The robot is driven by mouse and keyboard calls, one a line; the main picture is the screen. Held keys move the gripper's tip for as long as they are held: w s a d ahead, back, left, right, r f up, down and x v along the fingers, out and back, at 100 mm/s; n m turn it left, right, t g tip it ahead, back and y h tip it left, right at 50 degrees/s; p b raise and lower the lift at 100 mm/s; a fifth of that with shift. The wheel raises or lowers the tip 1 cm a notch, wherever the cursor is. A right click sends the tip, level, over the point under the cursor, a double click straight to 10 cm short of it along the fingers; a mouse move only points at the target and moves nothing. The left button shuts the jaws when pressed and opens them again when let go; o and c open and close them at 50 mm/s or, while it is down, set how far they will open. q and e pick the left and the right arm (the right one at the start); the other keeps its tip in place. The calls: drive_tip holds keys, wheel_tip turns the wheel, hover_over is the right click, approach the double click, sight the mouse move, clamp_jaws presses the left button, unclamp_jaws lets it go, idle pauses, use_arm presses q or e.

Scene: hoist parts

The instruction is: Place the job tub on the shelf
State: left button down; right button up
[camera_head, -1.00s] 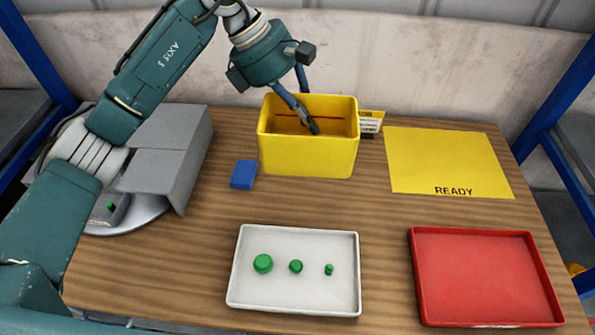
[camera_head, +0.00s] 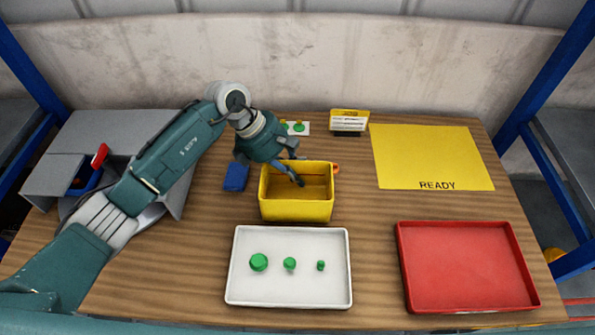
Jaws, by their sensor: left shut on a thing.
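The job tub (camera_head: 297,210) is a yellow open box in the middle of the table, behind the white tray. My left gripper (camera_head: 298,180) reaches over its back-left side, with fingertips at the tub's back wall and inside, shut on it. The tub's inside looks mostly empty, though the gripper hides part of it. I cannot tell whether its base touches the table. Grey shelves show at the far left (camera_head: 18,122) and far right (camera_head: 572,135), beside blue posts. My right gripper is not in view.
The white tray (camera_head: 290,290) holds green parts. A red tray (camera_head: 465,265) is at the right front. A yellow READY mat (camera_head: 430,155) lies at the back right, empty. A blue block (camera_head: 236,177), a job sign (camera_head: 349,122) and a grey box (camera_head: 110,135) stand around.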

use_arm(q)
drive_tip(key=shift+f, duration=0.15)
drive_tip(key=c, duration=1.9)
unclamp_jaws()
